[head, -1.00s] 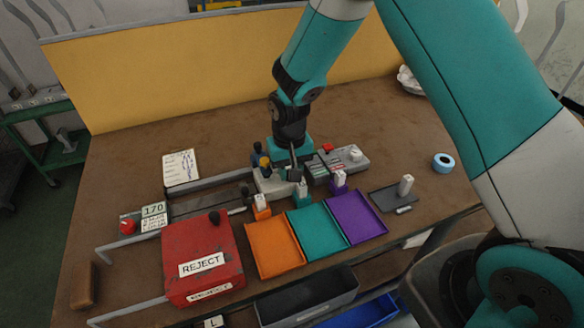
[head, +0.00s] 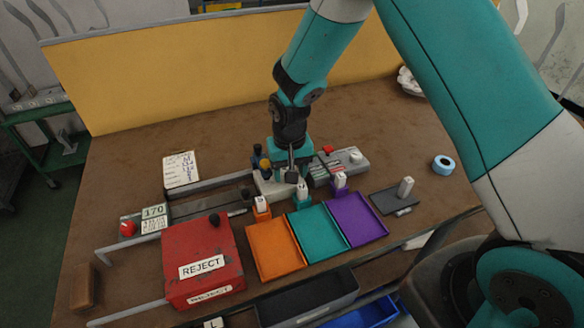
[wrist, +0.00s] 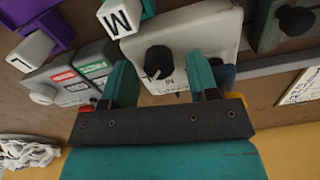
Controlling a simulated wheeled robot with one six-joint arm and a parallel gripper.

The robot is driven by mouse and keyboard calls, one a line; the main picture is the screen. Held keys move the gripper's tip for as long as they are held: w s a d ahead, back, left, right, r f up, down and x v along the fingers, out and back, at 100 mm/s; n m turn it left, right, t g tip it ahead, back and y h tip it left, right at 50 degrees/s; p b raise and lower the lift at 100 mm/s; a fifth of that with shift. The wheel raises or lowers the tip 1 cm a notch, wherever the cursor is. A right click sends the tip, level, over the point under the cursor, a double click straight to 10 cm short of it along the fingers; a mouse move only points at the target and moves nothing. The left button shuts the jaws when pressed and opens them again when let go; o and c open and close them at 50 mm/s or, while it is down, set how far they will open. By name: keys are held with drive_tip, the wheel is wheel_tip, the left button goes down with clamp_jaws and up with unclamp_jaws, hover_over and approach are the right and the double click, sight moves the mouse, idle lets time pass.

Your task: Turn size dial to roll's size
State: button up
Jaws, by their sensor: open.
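The black size dial (wrist: 158,61) sits on a pale plate (wrist: 190,33) in the wrist view, with a printed mark by its pointer that looks like M. My gripper (wrist: 160,66) is open, one teal finger on each side of the dial and a gap visible around it. I cannot tell how deep the fingers reach. In the head view my gripper (head: 291,172) covers most of the dial's box. White blocks marked M (wrist: 122,17) and L (wrist: 33,50) stand beside the plate. I cannot make out which thing is the roll.
Orange (head: 274,251), teal (head: 320,233) and purple (head: 355,221) trays lie in front.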

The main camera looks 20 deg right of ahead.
drive_tip(key=shift+r, duration=0.1)
wheel_tip(320, 180, up, 17)
drive_tip(key=shift+b, duration=0.4)
drive_tip(key=shift+r, duration=0.1)
